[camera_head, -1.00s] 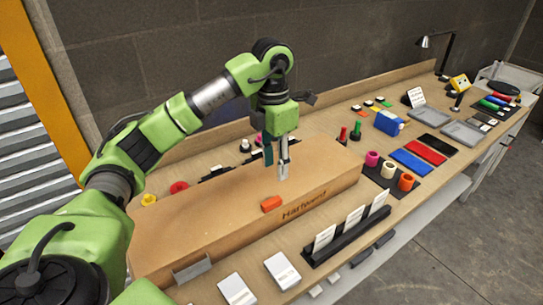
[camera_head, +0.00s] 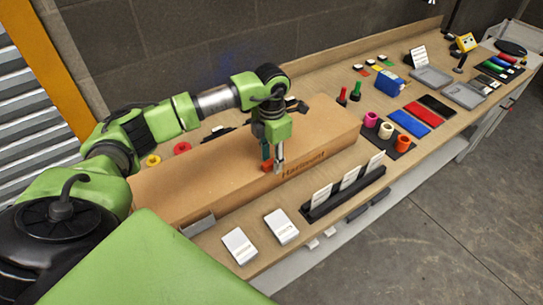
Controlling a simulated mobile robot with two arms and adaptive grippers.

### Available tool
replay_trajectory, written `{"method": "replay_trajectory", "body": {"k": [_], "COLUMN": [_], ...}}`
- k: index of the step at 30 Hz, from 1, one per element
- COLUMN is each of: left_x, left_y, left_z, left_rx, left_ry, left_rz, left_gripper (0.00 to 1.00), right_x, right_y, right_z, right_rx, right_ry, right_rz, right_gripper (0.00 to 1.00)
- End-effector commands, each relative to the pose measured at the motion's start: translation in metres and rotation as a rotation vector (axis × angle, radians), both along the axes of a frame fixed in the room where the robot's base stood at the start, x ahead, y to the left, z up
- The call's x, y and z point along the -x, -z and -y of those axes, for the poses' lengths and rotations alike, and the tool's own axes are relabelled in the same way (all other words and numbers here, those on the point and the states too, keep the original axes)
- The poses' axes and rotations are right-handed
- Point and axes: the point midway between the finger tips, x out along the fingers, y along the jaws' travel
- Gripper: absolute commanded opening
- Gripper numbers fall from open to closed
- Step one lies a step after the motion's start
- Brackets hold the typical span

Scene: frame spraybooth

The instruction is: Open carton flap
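A small orange-red tab (camera_head: 266,166) sits at the carton's front top edge, partly hidden by my gripper. My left gripper (camera_head: 273,167) points down at this edge, its two fingers apart. The tab shows by the dark left finger; I cannot tell whether they touch. My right gripper is out of view.
A black rack with white cards (camera_head: 345,188) and two white boxes (camera_head: 281,226) stand before the carton. Coloured rolls (camera_head: 370,119) and a blue container (camera_head: 388,86) stand to the right. A grey wall rises behind the bench.

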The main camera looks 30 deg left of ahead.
Motion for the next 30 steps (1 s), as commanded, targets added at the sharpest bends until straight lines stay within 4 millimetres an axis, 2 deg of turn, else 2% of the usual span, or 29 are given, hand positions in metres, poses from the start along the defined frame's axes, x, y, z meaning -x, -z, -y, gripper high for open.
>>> {"method": "replay_trajectory", "body": {"k": [9, 10, 12, 14, 20, 30], "left_x": [0.0, 0.0, 0.0, 0.0, 0.0, -0.002], "left_y": [0.004, 0.004, 0.004, 0.004, 0.002, -0.019], "left_z": [0.0, 0.0, 0.0, 0.0, 0.0, -0.005], "left_rx": [0.0, 0.0, 0.0, 0.0, 0.004, 0.1], "left_ry": [0.0, 0.0, 0.0, 0.0, -0.001, -0.002], "left_rz": [-0.001, -0.001, -0.001, -0.001, -0.002, -0.041], "left_gripper": [0.35, 0.32, 0.14, 0.0, 0.0, 0.0], "right_x": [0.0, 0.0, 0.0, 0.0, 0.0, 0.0], "right_y": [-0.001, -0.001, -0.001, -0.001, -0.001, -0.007], "right_z": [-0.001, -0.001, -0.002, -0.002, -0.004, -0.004], "right_rx": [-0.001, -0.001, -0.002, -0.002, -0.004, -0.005], "right_ry": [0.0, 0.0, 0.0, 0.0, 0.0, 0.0], "right_rz": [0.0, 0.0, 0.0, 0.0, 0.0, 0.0], "right_gripper": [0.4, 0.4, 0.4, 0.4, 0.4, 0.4]}}
